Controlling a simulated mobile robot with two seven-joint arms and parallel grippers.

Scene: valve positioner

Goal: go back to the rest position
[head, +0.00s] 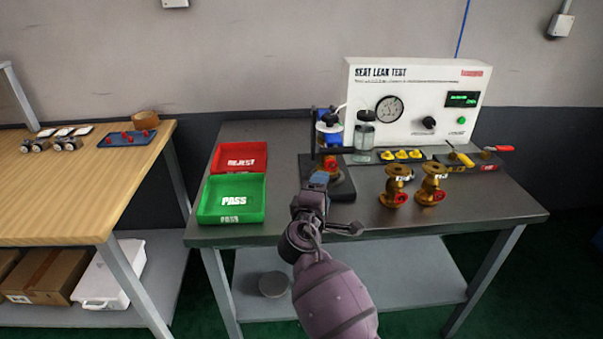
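My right gripper (319,181) reaches in from the bottom of the head view, over the front edge of the grey steel bench (270,215). It appears in front of the black test fixture (345,185). Its fingers are small and seen from behind, so I cannot tell whether they are open or shut, or whether they touch anything. A brass and red part (330,166) sits in the fixture, partly hidden by the gripper. My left gripper is not in view.
Red REJECT (240,158) and green PASS (232,200) trays stand left of the fixture. Two brass valves (397,188) (431,185) stand to the right. The seat leak test panel (415,100) is behind. A wooden table (75,200) is at left. The bench's front right is clear.

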